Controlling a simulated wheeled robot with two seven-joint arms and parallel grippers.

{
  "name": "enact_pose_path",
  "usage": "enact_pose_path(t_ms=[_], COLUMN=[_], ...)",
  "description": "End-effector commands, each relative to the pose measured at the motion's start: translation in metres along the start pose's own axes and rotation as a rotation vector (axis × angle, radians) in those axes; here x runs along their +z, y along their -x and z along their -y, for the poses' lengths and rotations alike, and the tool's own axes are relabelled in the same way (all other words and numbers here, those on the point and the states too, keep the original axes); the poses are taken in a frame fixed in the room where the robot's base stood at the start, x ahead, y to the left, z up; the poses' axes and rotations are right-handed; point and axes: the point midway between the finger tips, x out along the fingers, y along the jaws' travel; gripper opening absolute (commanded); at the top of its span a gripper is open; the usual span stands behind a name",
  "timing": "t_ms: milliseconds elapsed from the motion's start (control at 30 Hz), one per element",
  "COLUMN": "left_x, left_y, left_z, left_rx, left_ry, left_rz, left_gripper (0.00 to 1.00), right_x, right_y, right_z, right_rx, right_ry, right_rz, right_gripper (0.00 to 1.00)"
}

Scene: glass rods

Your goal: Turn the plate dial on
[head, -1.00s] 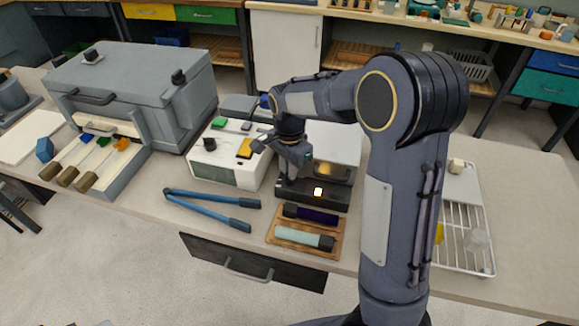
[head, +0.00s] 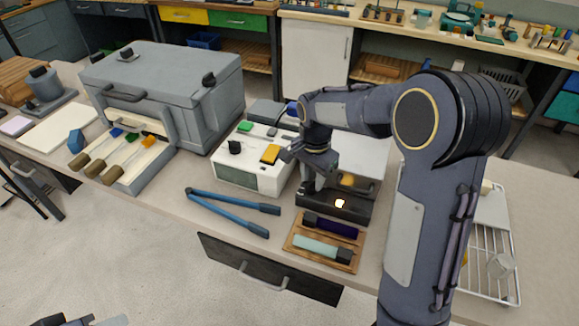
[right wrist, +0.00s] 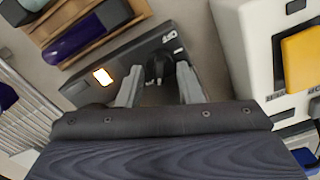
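The hot plate (head: 358,207) has a black front panel with a lit square on it. In the right wrist view its black dial (right wrist: 160,68) stands on the panel (right wrist: 120,68), near printed "OFF" lettering. My right gripper (right wrist: 160,92) is open, its two grey fingers apart with the dial between and just beyond their tips; I cannot tell whether they touch it. In the head view this gripper (head: 306,192) is at the panel's left end and hides the dial. A dark part of my left arm or gripper (head: 62,320) shows at the bottom left edge; its fingers are not clear.
A white device with a yellow block (head: 270,154) stands left of the plate. A wooden tray (head: 293,243) with two capped tubes lies in front, blue tongs (head: 230,213) to its left. A white wire rack (head: 512,265) is at right, a grey furnace (head: 165,85) at left.

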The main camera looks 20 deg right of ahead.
Motion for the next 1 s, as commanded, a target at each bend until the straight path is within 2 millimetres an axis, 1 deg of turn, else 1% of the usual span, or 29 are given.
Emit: enact_pose_path(t_ms=[33,300,400,433,500,800,833,1000], left_x=[0.003,0.009,0.011,0.010,0.009,0.008,0.007,-0.002], left_y=[-0.005,-0.019,-0.022,-0.019,-0.018,-0.016,-0.013,0.003], left_z=[0.002,0.009,0.010,0.009,0.008,0.007,0.006,-0.001], left_rx=[0.000,0.000,0.000,0.000,0.000,0.000,0.000,0.000], left_ry=[0.000,0.000,0.000,0.000,0.000,0.000,0.000,0.000], left_rz=[0.000,0.000,0.000,0.000,0.000,0.000,0.000,0.000], left_gripper=[0.36,0.36,0.36,0.36,0.36,0.36,0.36,0.36], right_x=[0.000,0.000,0.000,0.000,0.000,0.000,0.002,0.009], right_y=[-0.003,-0.004,0.000,0.012,0.026,0.080,0.082,0.075], right_z=[0.000,-0.001,0.000,0.001,0.001,0.000,0.002,0.018], right_rx=[-0.001,0.000,-0.005,-0.007,-0.006,-0.003,0.015,0.186], right_ry=[0.063,0.512,0.667,0.659,0.654,0.652,0.679,0.990], right_rz=[0.001,0.000,-0.001,-0.003,-0.003,-0.002,0.001,0.020], right_gripper=[0.33,0.33,0.33,0.33,0.33,0.33,0.33,0.33])
